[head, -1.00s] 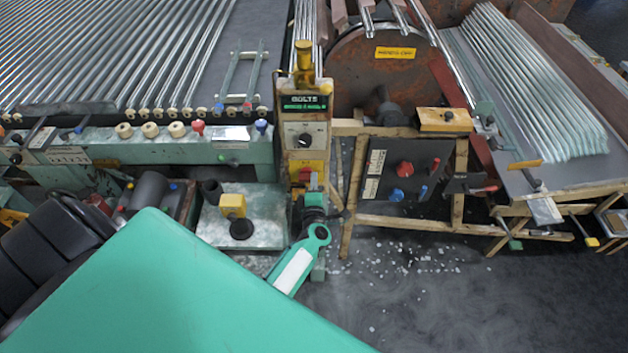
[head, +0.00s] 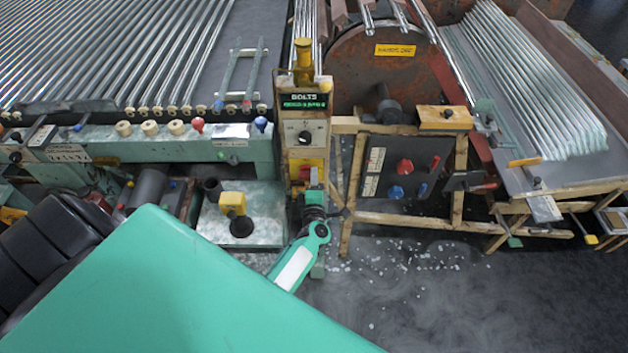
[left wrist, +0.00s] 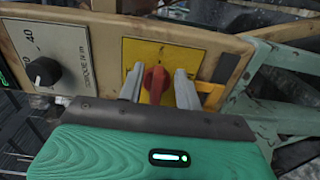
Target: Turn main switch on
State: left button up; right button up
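The main switch is a red rotary knob (left wrist: 157,84) on a yellow plate (left wrist: 195,60), seen in the left wrist view. Its handle stands about upright. In the head view, the yellow plate (head: 298,171) is low on the beige control post (head: 302,115), partly hidden by my gripper. My left gripper (left wrist: 159,88) is at the plate, with one grey finger on each side of the red knob. The fingers are apart, with yellow showing between them and the knob; I see no clear contact. In the head view, my left gripper (head: 313,188) is small and partly hidden. My right gripper is not in view.
A black torque dial (left wrist: 43,72) sits left of the switch. A yellow button box (head: 232,204) stands left of the post. A dark panel (head: 404,167) with red and blue knobs is to the right. Glass shards (head: 395,268) litter the floor.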

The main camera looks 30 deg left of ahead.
pick_arm(q)
jog(key=p+v, duration=0.2)
jog(key=v, duration=1.1)
jog(key=shift+s+d, duration=0.2)
jog(key=shift+s, duration=0.15)
jog(key=s+d+f+m+g+h, duration=0.2)
jog(key=s+d+f+m+h, duration=0.15)
jog(key=f+m, duration=0.4)
jog(key=s+d+f+m+g+h, duration=0.1)
jog(key=s+d+f+m+h, duration=0.25)
jog(key=f, duration=0.65)
jog(key=s+d+f+m+g+h, duration=0.1)
jog(key=s+f+m+g+h, duration=0.15)
jog(key=s+f+m, duration=0.5)
jog(key=s+a+f+m+g, duration=0.2)
jog(key=s+f, duration=0.3)
jog(key=s, duration=0.3)
jog(key=s+a+f+m+g, duration=0.3)
jog(key=s+f, duration=0.2)
jog(key=s, duration=0.4)
jog(key=s+a+f+m+g, duration=0.2)
jog(key=s+f, duration=0.3)
jog(key=s, duration=0.4)
jog(key=shift+a+m+g, duration=0.25)
jog(key=shift+m+g, duration=0.4)
jog(key=shift+g, duration=0.2)
jog(key=shift+s, duration=0.1)
